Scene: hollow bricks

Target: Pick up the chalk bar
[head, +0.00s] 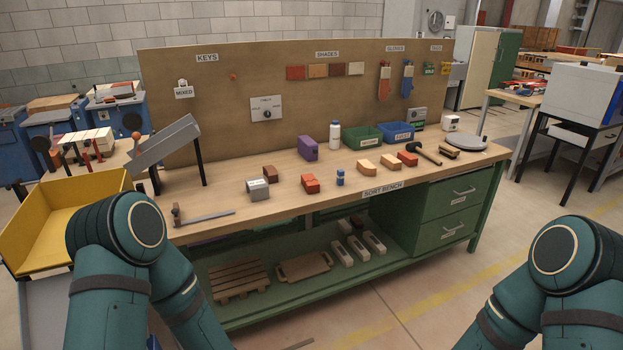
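No piece in the head view is clearly marked as the chalk bar. Three whitish bars lie side by side on the bench's lower shelf: a left one (342,253), a middle one (357,249) and a right one (374,242). They are the palest bar-shaped things here, but I cannot tell whether one is the chalk bar. Only teal links of my two arms show, at the lower left and lower right. Both grippers are out of view.
The sort bench (290,179) carries several coloured bricks, a grey block (258,189), a white bottle (335,134), a green bin (361,138), a blue bin (397,133) and a mallet (425,153). A yellow tray (50,222) stands at left. The floor at right is clear.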

